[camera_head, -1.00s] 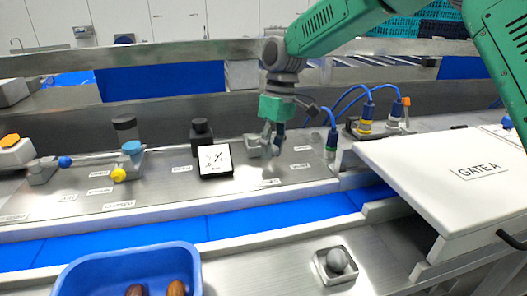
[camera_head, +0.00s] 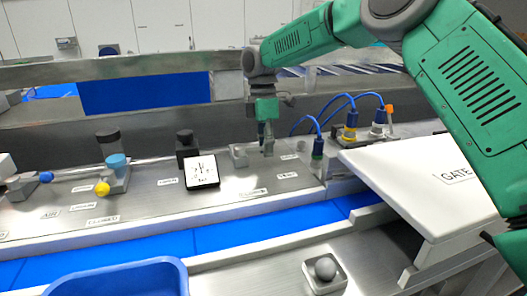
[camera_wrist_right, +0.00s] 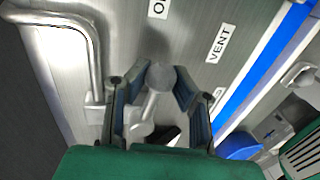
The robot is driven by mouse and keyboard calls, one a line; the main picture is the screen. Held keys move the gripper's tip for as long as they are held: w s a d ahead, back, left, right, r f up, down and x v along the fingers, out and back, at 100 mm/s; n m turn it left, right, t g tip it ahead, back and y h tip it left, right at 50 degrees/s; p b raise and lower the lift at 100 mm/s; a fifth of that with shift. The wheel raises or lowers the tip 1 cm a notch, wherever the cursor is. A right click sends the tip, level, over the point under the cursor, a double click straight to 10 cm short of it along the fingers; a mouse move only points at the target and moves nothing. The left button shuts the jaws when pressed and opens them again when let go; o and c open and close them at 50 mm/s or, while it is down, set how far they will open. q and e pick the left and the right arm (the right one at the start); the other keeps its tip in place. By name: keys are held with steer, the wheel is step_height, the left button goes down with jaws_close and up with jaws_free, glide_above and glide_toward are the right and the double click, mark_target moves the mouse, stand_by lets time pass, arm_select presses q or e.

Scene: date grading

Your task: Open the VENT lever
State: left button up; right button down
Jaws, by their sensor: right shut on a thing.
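The VENT lever is a grey arm ending in a round grey knob (camera_wrist_right: 160,77). In the right wrist view it lies between the two fingers of my right gripper (camera_wrist_right: 152,92), which is shut on it. The VENT label (camera_wrist_right: 218,44) is on the metal panel beyond the knob. In the head view my right gripper (camera_head: 265,145) points down at the back of the panel (camera_head: 150,200), right of the gauge. There the fingers largely hide the lever. My left gripper is not in view.
A square white gauge (camera_head: 201,169) stands left of the gripper. Blue cables with plugs (camera_head: 318,148) rise on its right. The white GATE A cover (camera_head: 420,170) is nearer right. A blue tray (camera_head: 125,280) and a grey ball knob (camera_head: 325,269) are in front.

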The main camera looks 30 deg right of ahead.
steer(key=shift+w+d+r+n, duration=0.15)
steer(key=shift+w+r+n, duration=0.15)
steer(key=shift+n, duration=0.25)
steer(key=shift+w+d+r+n, duration=0.2)
steer(key=shift+w+n, duration=0.2)
steer(key=shift+n, duration=0.15)
steer(key=shift+h, duration=0.3)
steer(key=c, duration=1.3)
jaws_free()
steer(key=shift+f, duration=0.1)
steer(key=v, duration=1.2)
steer(key=shift+d, duration=0.15)
